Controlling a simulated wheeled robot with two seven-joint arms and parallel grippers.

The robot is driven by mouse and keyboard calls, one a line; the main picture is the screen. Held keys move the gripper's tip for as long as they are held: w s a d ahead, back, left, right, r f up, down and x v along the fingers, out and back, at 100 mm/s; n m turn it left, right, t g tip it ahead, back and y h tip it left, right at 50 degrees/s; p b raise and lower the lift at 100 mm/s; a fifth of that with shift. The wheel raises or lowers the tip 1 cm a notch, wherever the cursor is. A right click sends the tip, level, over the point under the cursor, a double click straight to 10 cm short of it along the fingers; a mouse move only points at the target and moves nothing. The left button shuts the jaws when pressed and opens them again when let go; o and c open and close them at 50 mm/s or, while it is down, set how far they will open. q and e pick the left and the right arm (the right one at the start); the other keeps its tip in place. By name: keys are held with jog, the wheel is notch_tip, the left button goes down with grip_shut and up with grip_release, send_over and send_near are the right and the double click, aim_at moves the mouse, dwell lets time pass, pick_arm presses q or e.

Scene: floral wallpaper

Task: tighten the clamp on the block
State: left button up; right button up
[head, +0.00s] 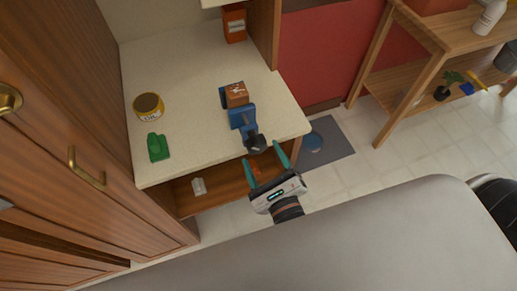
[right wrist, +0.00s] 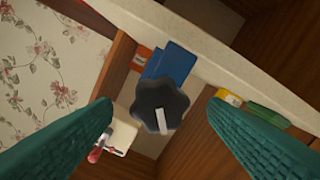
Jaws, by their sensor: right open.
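A blue clamp (head: 241,117) sits at the front right edge of the counter. A brown block (head: 236,95) rests at its back end. The clamp's black star-shaped knob (head: 255,143) points toward me. In the right wrist view the knob (right wrist: 160,104) carries a white mark, with the blue clamp body (right wrist: 173,62) behind it. My right gripper (head: 264,162) is open, its teal fingers just short of the knob and spread either side of it. The fingers do not touch the knob in the right wrist view. My left gripper is not in view.
A yellow-labelled can (head: 148,106) and a green object (head: 157,147) stand on the counter's left. A red-orange box (head: 234,24) stands at the back. An open shelf (head: 225,187) lies below the counter. A wooden rack (head: 410,75) is at the right.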

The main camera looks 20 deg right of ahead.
jog(key=s+b, duration=0.2)
jog(key=s, duration=0.6)
jog(key=shift+s+d+b, duration=0.15)
jog(key=shift+b, duration=0.25)
